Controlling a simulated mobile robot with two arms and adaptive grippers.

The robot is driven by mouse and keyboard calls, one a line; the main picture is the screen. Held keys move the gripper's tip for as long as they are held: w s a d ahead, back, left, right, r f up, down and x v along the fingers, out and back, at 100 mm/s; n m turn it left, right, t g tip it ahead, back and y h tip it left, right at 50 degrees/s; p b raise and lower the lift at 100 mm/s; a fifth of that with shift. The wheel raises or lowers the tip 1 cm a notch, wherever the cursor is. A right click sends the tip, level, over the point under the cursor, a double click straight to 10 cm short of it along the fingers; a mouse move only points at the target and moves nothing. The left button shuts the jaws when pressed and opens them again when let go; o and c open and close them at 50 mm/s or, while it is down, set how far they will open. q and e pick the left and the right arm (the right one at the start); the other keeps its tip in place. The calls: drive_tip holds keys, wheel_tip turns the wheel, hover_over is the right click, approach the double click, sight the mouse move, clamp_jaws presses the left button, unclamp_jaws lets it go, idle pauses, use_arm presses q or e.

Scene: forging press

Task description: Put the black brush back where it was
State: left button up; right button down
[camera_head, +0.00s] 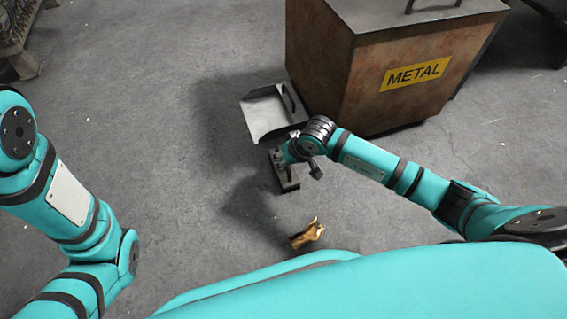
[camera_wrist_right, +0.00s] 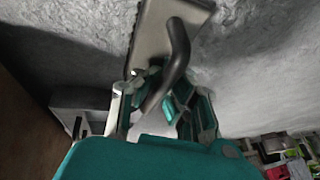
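The black brush (camera_head: 287,178) is a dark block next to the dustpan in the head view; I cannot tell whether it touches the floor. In the right wrist view its curved black handle (camera_wrist_right: 176,62) rises from a grey block. My right gripper (camera_head: 283,156) is over the brush and partly hidden by its wrist. In the right wrist view my right gripper (camera_wrist_right: 178,84) has its fingers on both sides of the handle. Whether they press on it is unclear. My left arm shows at the left, its gripper out of view.
A grey dustpan (camera_head: 264,120) lies on the floor beside a rusty bin (camera_head: 330,65) labelled METAL. A crumpled brown-gold scrap (camera_head: 307,234) lies on the floor nearer to me. The grey floor left of the dustpan is clear.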

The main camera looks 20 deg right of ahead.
drive_tip(key=c, duration=1.5)
unclamp_jaws()
drive_tip(key=p+v, duration=0.7)
drive_tip(key=v, duration=0.5)
drive_tip(key=shift+r+p, duration=0.1)
drive_tip(key=shift+p, duration=0.25)
